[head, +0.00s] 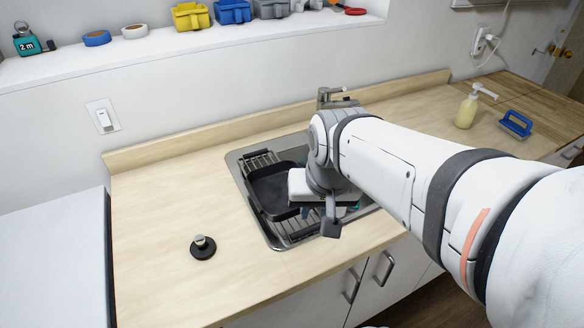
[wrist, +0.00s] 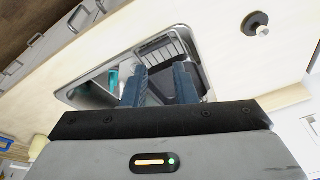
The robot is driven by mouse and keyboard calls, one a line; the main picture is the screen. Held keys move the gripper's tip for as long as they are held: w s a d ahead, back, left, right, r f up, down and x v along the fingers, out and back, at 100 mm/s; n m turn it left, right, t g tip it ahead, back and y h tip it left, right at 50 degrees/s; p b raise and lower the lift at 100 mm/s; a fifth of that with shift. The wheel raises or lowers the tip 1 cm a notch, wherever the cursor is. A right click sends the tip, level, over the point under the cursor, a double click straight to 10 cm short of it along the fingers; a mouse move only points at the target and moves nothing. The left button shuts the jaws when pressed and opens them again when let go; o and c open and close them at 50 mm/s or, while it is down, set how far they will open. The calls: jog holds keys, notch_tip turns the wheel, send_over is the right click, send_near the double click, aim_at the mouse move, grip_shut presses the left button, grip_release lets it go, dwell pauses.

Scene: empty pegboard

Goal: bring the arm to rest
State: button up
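My arm reaches in from the right in the head view, bent down at the wrist over the sink. My gripper (head: 322,195) is above the sink (head: 243,168) and hides part of it. In the wrist view, the two blue-grey fingers of my gripper (wrist: 160,76) stand apart with nothing visible held between them. Beyond the fingertips are the metal sink (wrist: 98,95) and a dark pan. I cannot tell the exact height of the fingers above the sink.
A black pan (head: 268,190) is in the sink's left part, with a faucet (head: 328,96) behind. A dark stopper (head: 203,247) is on the counter to the left. The left counter is mostly clear.

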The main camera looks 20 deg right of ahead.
jog(key=s+n, duration=0.2)
jog(key=shift+s+a+n, duration=0.2)
jog(key=shift+s+n, duration=0.1)
jog(key=shift+s, duration=0.05)
jog(key=shift+f, duration=0.1)
jog(key=shift+f+b, duration=0.35)
jog(key=shift+b, duration=0.05)
dwell(0.7)
